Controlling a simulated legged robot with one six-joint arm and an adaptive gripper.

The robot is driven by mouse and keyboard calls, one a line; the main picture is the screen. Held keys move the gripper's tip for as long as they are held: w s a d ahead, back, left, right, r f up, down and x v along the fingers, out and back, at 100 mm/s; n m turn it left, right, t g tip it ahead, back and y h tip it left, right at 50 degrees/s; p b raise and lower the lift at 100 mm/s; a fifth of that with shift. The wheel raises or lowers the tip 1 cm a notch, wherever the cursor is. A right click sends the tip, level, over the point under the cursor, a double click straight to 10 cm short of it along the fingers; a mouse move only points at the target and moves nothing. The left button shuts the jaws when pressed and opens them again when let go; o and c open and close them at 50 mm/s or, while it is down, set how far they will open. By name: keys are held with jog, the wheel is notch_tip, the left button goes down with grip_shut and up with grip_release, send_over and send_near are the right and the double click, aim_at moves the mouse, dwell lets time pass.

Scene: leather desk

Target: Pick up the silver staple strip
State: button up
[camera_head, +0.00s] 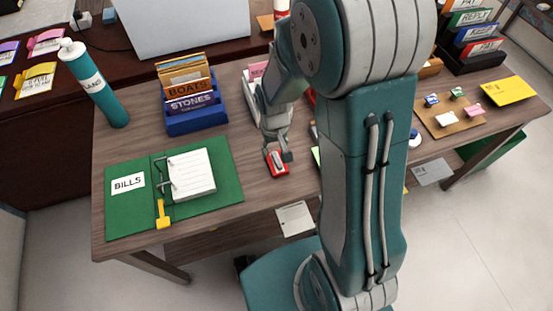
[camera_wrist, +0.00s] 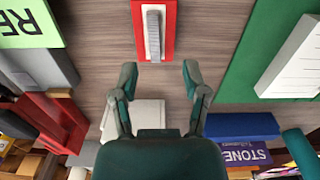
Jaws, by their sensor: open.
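The silver staple strip (camera_wrist: 153,33) is a narrow ridged grey bar lying on a red block (camera_wrist: 170,20) at the top of the wrist view. In the head view the red block (camera_head: 279,171) is on the desk, with a small pale strip (camera_head: 277,158) on it, partly hidden by my gripper. My gripper (camera_wrist: 160,80) is open and empty, its two fingers spread to either side of the strip's line and short of the red block in the wrist view. In the head view my gripper (camera_head: 277,150) is above or just behind the block; the exact height is unclear.
A green binder (camera_head: 228,175) lies left of the block. A blue file holder (camera_head: 196,124) stands behind it, and a tall teal bottle (camera_head: 101,98) is farther left. A green card (camera_wrist: 28,25) lies on the block's other side. Bare desk (camera_wrist: 100,60) surrounds the block.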

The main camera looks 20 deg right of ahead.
aim_at(276, 159)
jog(key=shift+d+f, duration=0.15)
jog(key=shift+f, duration=1.25)
jog(key=shift+d+f, duration=0.15)
jog(key=shift+f, duration=1.2)
grip_shut()
